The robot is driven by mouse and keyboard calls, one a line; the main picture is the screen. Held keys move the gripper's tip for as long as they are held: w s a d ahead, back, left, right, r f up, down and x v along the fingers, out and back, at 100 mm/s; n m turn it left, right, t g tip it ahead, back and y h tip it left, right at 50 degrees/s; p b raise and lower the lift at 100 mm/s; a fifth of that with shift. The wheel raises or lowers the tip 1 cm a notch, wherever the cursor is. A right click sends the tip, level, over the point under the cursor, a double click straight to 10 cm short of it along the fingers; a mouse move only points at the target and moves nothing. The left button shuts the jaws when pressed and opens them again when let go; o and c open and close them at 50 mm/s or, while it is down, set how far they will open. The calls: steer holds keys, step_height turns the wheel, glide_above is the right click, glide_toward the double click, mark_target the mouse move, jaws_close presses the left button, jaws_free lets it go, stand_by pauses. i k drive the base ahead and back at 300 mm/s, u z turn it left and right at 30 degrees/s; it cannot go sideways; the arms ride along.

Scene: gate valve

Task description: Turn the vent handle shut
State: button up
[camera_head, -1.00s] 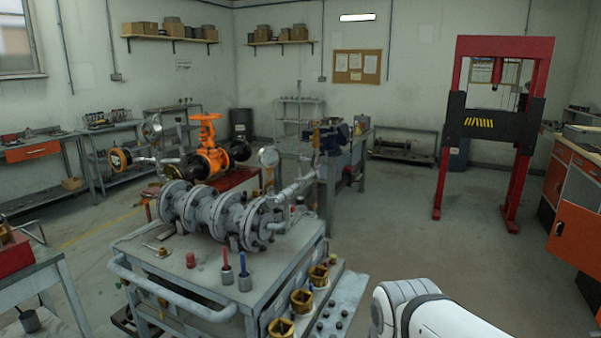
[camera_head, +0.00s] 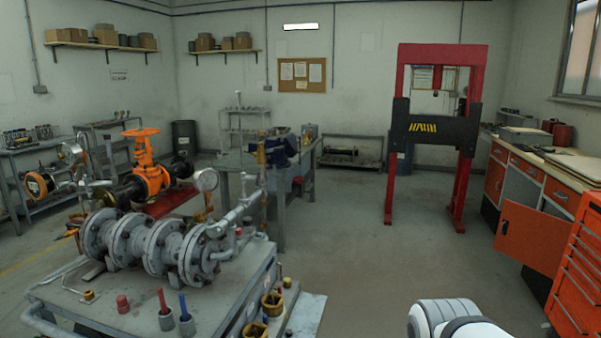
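A grey flanged pipe assembly (camera_head: 155,243) lies on a metal cart (camera_head: 80,297) at the left. An orange gate valve (camera_head: 147,167) with an orange handwheel on top stands behind it. A thin pipe rises at the right end of the assembly. I cannot tell which part is the vent handle. White links of my own arm show at the bottom right. My gripper is outside the picture.
A red press frame (camera_head: 391,180) stands at the back right. An orange tool cabinet (camera_head: 578,262) and a workbench with an open orange door (camera_head: 533,236) line the right side. A workbench with a blue vise (camera_head: 272,152) stands behind the cart. The floor (camera_head: 350,235) between cart and press is clear.

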mark_target(258, 174)
steer(key=z, duration=0.4)
steer(key=i, duration=1.7)
steer(key=u, duration=0.7)
